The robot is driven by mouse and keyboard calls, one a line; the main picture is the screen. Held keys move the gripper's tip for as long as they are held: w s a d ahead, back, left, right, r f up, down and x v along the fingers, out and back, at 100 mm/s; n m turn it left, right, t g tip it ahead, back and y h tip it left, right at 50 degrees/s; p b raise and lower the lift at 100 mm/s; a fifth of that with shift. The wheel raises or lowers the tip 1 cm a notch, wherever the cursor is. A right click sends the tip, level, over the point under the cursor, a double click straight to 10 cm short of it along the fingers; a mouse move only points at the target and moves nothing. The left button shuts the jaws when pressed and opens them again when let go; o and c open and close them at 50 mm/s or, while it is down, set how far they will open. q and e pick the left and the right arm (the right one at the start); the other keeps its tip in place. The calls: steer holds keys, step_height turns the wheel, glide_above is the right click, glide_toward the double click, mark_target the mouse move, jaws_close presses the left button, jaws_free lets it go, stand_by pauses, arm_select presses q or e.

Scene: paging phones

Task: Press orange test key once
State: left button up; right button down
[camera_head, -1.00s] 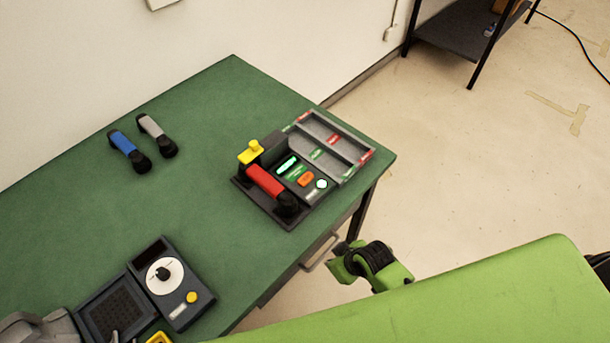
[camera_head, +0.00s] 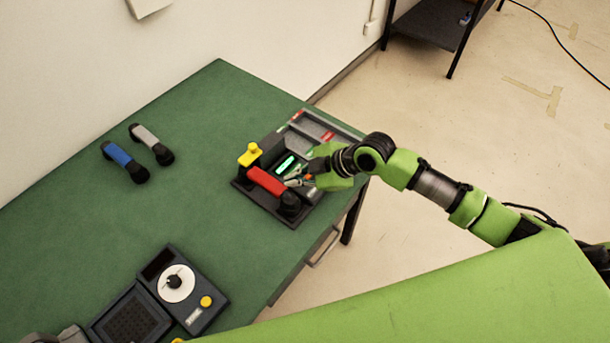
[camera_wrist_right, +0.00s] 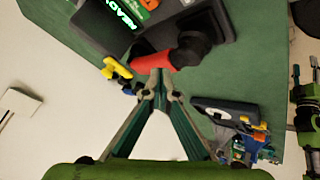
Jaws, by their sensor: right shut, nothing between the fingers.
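In the right wrist view, the closed fingertips (camera_wrist_right: 160,72) overlap the red handset (camera_wrist_right: 152,62). An orange key (camera_wrist_right: 149,4) shows at the top edge, near a lit green display (camera_wrist_right: 122,12).
A blue handset (camera_head: 122,160) and a grey handset (camera_head: 150,143) lie on the green table (camera_head: 190,215). A dial unit (camera_head: 183,290) with a yellow button is at the front. A partitioned tray (camera_head: 312,130) adjoins the base. A grey part at bottom left is cut off.

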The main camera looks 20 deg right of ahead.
steer(key=w+d+r+n+t, duration=0.1)
steer(key=w+d+r, duration=0.2)
steer(key=w+d, duration=0.2)
steer(key=shift+w+r, duration=0.3)
steer(key=shift+w, duration=0.2)
steer(key=shift+d+f, duration=0.15)
steer(key=shift+f, duration=0.05)
